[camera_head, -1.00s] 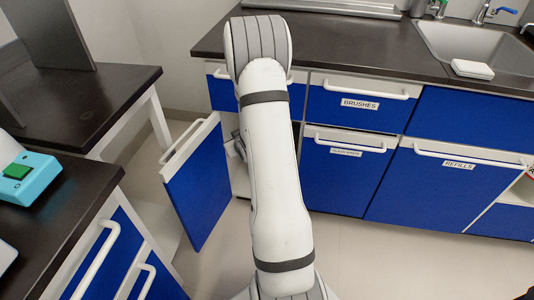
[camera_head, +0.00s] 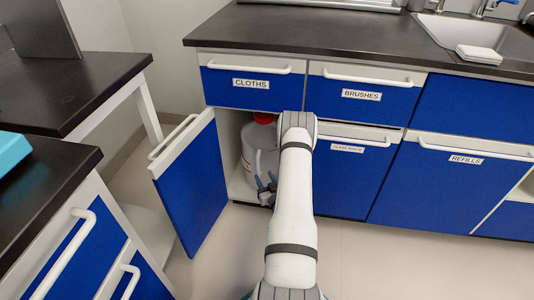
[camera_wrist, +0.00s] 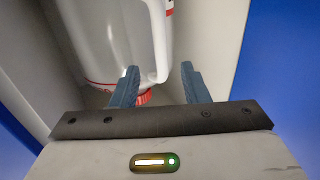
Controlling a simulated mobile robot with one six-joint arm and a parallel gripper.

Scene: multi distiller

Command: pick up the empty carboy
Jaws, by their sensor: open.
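A whitish carboy (camera_head: 250,150) with a red cap (camera_head: 264,118) stands upright inside the open cabinet under the CLOTHS drawer. My arm hides part of its right side. My gripper (camera_head: 267,188) is open at the cabinet opening, low in front of the carboy. In the wrist view the carboy (camera_wrist: 105,40) fills the upper left, with its handle at its right side. The open fingers (camera_wrist: 160,68) point toward it, and the left finger overlaps its edge. A red ribbed piece shows between the fingers. I cannot tell whether they touch the carboy.
The blue cabinet door (camera_head: 193,188) stands open left of my gripper. The GLASS WASTE cabinet (camera_head: 350,180) is closed on the right. A dark countertop (camera_head: 330,45) overhangs above. A dark table (camera_head: 75,90) stands at left. The floor in front is clear.

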